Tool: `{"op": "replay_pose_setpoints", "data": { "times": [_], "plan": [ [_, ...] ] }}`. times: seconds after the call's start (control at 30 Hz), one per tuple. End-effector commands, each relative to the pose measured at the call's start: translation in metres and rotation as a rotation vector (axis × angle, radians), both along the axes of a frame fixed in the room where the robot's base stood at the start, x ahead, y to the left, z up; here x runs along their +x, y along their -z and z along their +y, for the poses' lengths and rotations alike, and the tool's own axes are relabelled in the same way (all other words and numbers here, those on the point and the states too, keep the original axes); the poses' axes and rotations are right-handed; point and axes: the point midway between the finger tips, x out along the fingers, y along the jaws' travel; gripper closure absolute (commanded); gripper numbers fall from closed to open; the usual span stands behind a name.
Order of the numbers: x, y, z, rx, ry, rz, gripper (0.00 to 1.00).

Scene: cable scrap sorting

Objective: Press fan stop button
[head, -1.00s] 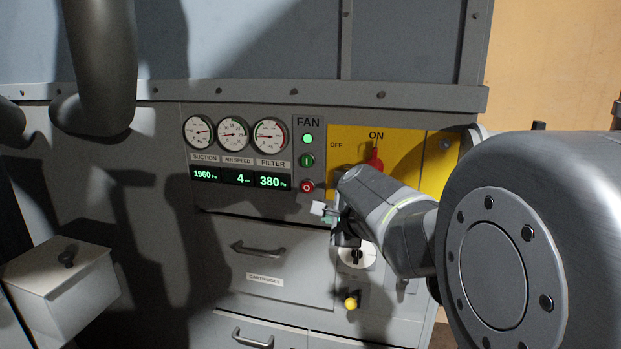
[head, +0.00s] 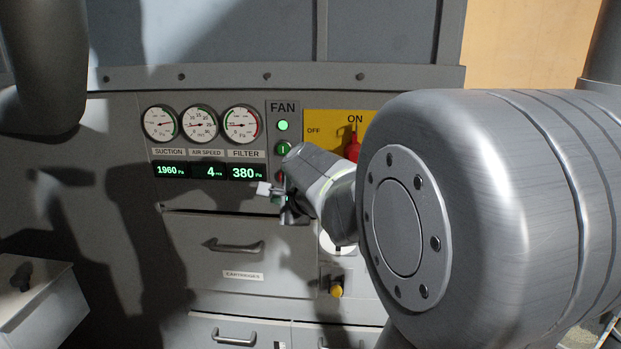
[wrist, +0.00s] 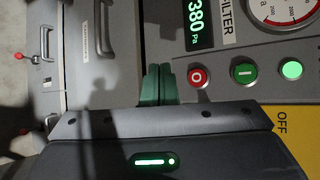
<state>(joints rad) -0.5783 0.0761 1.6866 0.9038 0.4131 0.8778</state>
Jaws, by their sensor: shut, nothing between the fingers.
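The red fan stop button, marked O, shows clearly in the wrist view (wrist: 198,76). In the head view only a sliver of the stop button (head: 281,175) shows beside my wrist. The green start button, marked I, (wrist: 243,72) is beside it and also shows in the head view (head: 283,148). The fan lamp (head: 283,126) is lit green. My gripper (wrist: 158,70) is shut and empty, its green fingers together just left of the stop button in the wrist view. In the head view my gripper (head: 268,191) is in front of the panel, just below the button. I cannot tell contact.
Three gauges (head: 201,123) and lit displays (head: 207,171) sit left of the buttons. The yellow switch plate with a red handle (head: 353,146) is to the right. Below are a cartridges drawer with a protruding handle (head: 234,246) and a yellow knob (head: 336,289).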

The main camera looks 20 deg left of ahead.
Motion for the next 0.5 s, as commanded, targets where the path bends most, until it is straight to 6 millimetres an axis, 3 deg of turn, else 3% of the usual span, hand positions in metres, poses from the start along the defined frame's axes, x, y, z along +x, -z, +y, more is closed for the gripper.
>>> {"op": "replay_pose_setpoints", "data": {
  "times": [0.5],
  "plan": [
    [0.066,0.001,0.016,0.0,0.001,0.001,1.0]
  ]
}}
